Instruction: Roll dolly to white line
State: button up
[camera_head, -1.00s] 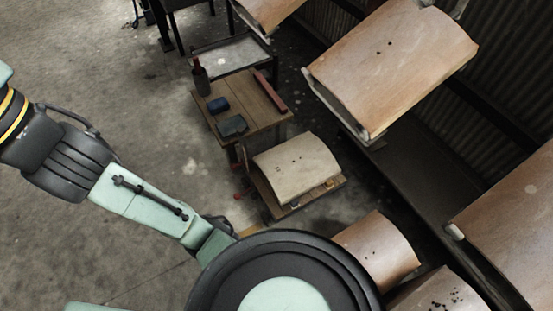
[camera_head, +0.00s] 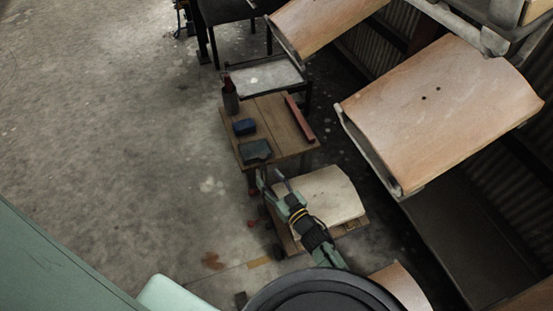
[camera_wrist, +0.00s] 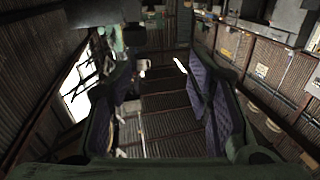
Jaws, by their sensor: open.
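The dolly (camera_head: 352,227) is a low wooden platform on the floor, carrying a pale curved panel (camera_head: 333,190). My gripper (camera_head: 271,177) is open and empty in the head view. It overlaps the left part of the panel and dolly in the picture, with its fingertips near their far left corner; height and contact cannot be told. In the wrist view its two purple-padded fingers (camera_wrist: 162,95) stand wide apart with nothing between them. My forearm hides part of the panel.
A wooden table (camera_head: 270,108) with a bottle (camera_head: 230,95), blue box (camera_head: 245,127), dark green box (camera_head: 256,151) and red bar (camera_head: 300,118) stands just behind the dolly. Open concrete floor (camera_head: 110,130) lies left.

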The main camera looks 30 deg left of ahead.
aim_at(265, 161)
jog(key=w+a, duration=0.2)
jog(key=w+a+f, duration=0.1)
jog(key=w+a, duration=0.2)
jog(key=w+a+b, duration=0.1)
jog(key=w+a, duration=0.1)
jog(key=w, duration=0.1)
jog(key=shift+a+f, duration=0.2)
jog(key=shift+f, duration=0.15)
jog(key=shift+c, duration=0.3)
grip_shut()
dwell(0.3)
dwell(0.4)
